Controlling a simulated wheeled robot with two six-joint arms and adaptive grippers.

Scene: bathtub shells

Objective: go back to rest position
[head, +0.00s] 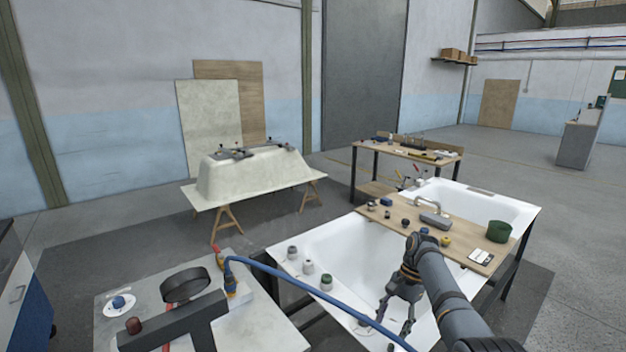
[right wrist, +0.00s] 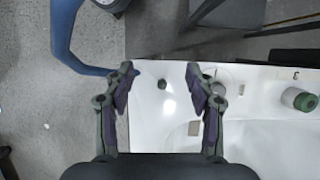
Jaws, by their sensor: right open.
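My right gripper (head: 394,322) reaches down over the near part of the white bathtub shell (head: 345,250) in the head view. In the right wrist view its two fingers (right wrist: 160,78) are spread apart with nothing between them. White shell surface (right wrist: 160,125) lies below the fingers, with a small dark round spot on it. The arm covers part of the shell's right side. My left gripper does not show in either view.
A blue hose (head: 300,278) arches close to my right gripper. A pale upturned tub (head: 250,175) stands behind.

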